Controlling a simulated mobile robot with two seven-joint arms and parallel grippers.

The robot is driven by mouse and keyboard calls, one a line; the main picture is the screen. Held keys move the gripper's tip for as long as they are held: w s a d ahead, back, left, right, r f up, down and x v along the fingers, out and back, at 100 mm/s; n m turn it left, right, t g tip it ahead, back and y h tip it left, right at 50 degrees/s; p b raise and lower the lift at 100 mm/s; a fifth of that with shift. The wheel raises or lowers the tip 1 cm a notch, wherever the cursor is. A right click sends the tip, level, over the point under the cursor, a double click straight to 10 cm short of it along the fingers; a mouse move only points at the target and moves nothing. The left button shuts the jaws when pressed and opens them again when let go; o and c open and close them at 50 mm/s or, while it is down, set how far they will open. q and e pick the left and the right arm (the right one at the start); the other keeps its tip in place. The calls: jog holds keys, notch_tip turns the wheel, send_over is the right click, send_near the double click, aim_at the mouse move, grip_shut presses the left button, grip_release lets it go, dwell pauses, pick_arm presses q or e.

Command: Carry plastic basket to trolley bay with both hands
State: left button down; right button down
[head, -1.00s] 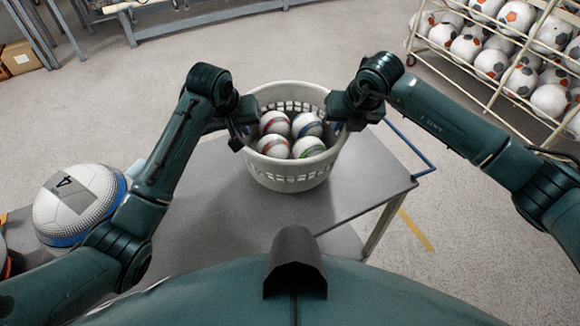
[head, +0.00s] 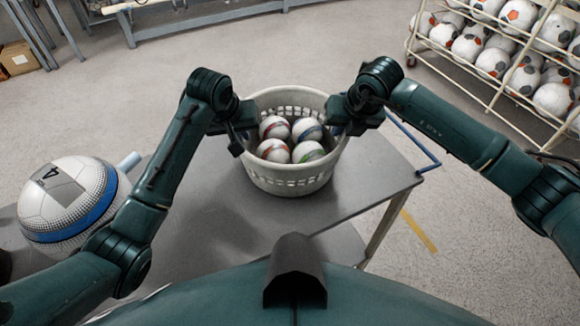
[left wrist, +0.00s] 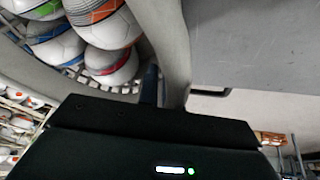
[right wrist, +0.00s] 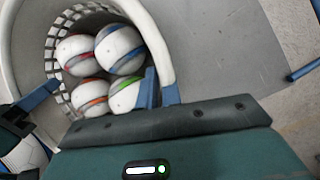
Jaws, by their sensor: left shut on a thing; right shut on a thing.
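The pale plastic basket (head: 292,178), with slotted sides, holds several white balls (head: 290,140) with coloured bands. It is upright over the grey trolley top (head: 345,190); I cannot tell whether its base touches it. My left gripper (head: 246,124) is shut on the left side of the rim, and my right gripper (head: 343,112) is shut on the right side. The left wrist view shows the basket wall (left wrist: 172,35) at the fingers (left wrist: 160,88). The right wrist view shows the rim (right wrist: 153,40) between the fingers (right wrist: 160,90).
A blue handle (head: 432,160) sticks out from the trolley's right end. A large ball marked 4 (head: 65,200) is at the left, partly behind my left arm. A ball rack (head: 490,85) stands at the back right. Open floor (head: 300,50) lies beyond the trolley.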

pick_arm(q)
jog(key=shift+a+f, duration=0.15)
jog(key=shift+f, duration=0.35)
pick_arm(e)
jog(key=shift+w+d+f, duration=0.1)
jog(key=shift+d+f, duration=0.05)
jog(key=shift+f, duration=0.35)
pick_arm(q)
jog(key=c, duration=2)
grip_release()
jog(key=shift+b, duration=0.3)
pick_arm(e)
jog(key=c, duration=2)
grip_release()
pick_arm(q)
jog(key=o, duration=0.4)
pick_arm(e)
jog(key=o, duration=0.4)
pick_arm(q)
jog(key=shift+r, duration=0.1)
pick_arm(e)
jog(key=shift+r, duration=0.25)
pick_arm(q)
jog(key=shift+v, duration=5.95)
pick_arm(e)
jog(key=shift+v, duration=5.85)
jog(key=shift+f, duration=0.1)
